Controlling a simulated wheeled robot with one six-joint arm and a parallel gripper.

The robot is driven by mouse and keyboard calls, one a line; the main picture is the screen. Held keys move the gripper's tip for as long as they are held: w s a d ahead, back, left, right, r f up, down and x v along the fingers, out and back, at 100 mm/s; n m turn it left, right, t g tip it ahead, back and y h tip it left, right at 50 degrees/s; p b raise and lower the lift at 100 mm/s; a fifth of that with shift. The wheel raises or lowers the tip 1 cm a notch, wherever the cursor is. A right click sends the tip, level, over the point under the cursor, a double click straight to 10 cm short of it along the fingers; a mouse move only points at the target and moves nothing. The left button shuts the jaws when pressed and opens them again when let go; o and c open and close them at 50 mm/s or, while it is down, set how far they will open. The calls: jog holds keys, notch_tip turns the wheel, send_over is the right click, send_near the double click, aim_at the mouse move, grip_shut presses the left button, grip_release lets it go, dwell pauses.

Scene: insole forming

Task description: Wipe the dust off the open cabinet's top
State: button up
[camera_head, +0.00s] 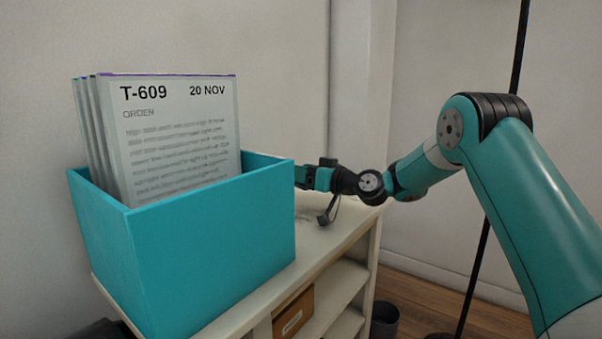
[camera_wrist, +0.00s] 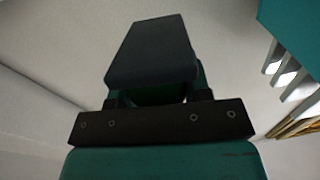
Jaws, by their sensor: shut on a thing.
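The open cabinet (camera_head: 318,240) is cream, with shelves showing below its top. My gripper (camera_head: 303,176) reaches in from the right, low over the cabinet's top, and its far end is hidden behind a teal box. In the wrist view my gripper (camera_wrist: 157,95) is shut on a dark grey block (camera_wrist: 152,48), which juts out beyond the fingers. I cannot tell whether the block touches the cabinet's top.
The teal box (camera_head: 215,235) with upright printed order sheets (camera_head: 180,140) stands on the cabinet at the left, close to my gripper. A brown box (camera_head: 293,312) sits on a shelf. A dark bin (camera_head: 384,321) and a thin black pole (camera_head: 490,215) stand at the right. Walls rise behind.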

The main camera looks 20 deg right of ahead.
jog(key=w+d+f+h, duration=0.1)
jog(key=d+f, duration=0.1)
jog(key=w+d+f+h, duration=0.1)
jog(key=d+f+h, duration=0.1)
jog(key=w+d+f+m+h, duration=0.1)
jog(key=d+f+h, duration=0.1)
jog(key=shift+w+d+f, duration=0.25)
jog(key=shift+d+f, duration=0.15)
jog(key=shift+s+r+t, duration=0.2)
jog(key=shift+r+t, duration=0.1)
jog(key=shift+r, duration=0.25)
notch_tip(320, 180, up, 2)
jog(key=shift+s+r+p, duration=0.1)
jog(key=shift+r+p, duration=0.05)
jog(key=shift+p, duration=0.55)
jog(key=r, duration=0.1)
jog(key=r+p, duration=0.1)
jog(key=r, duration=0.2)
jog(key=shift+w+a+p, duration=0.15)
jog(key=shift+w+p, duration=0.1)
jog(key=shift+p, duration=0.15)
jog(key=shift+r+p, duration=0.7)
jog(key=shift+r, duration=0.9)
